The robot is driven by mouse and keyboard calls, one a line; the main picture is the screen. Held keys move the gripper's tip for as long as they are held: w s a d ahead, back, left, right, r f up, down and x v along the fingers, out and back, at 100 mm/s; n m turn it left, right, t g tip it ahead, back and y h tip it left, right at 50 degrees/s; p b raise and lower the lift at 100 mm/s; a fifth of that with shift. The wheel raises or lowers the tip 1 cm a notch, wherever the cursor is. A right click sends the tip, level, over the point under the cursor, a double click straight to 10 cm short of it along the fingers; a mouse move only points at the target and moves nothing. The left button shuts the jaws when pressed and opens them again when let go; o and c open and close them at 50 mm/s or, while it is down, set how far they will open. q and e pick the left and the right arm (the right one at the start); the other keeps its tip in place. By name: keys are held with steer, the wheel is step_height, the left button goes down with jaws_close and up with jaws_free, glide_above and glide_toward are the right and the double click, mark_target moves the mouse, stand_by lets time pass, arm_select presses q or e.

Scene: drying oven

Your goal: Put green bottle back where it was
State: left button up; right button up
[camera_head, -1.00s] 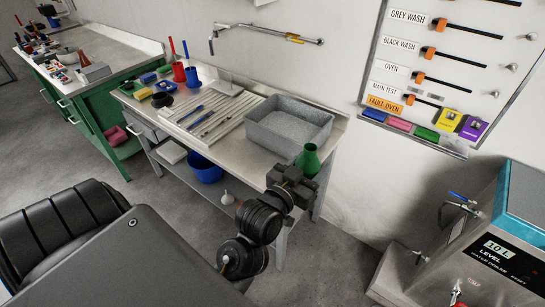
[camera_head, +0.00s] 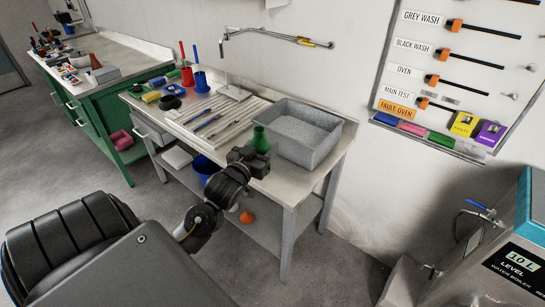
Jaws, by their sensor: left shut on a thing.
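The green bottle (camera_head: 261,140) shows its neck and upper body above the front part of the workbench (camera_head: 285,184), just left of the grey basin. My left gripper (camera_head: 252,158) is shut on the bottle, and the gripper body hides its lower part. I cannot tell whether the bottle's base touches the bench top. My right gripper is not in view.
The grey basin (camera_head: 312,148) stands close on the bottle's right. A ribbed drainer (camera_head: 200,136) with several tools lies to the left. Bare bench surface shows at the front right. The water boiler (camera_head: 510,262) stands at the far right.

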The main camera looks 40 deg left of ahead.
arm_select(q)
steer(key=w+a+f, duration=0.1)
steer(key=w+f, duration=0.2)
steer(key=w+a+f+p, duration=0.1)
steer(key=w+f, duration=0.2)
steer(key=f, duration=0.1)
steer(key=w+a+f, duration=0.1)
steer(key=w+f, duration=0.2)
steer(key=f, duration=0.1)
steer(key=shift+w+a+p, duration=0.1)
steer(key=shift+a+p, duration=0.2)
steer(key=shift+f, duration=0.1)
steer(key=o, duration=0.7)
steer(key=shift+f, duration=0.15)
steer(key=o, duration=0.4)
steer(key=shift+o, duration=0.2)
steer(key=shift+r, duration=0.2)
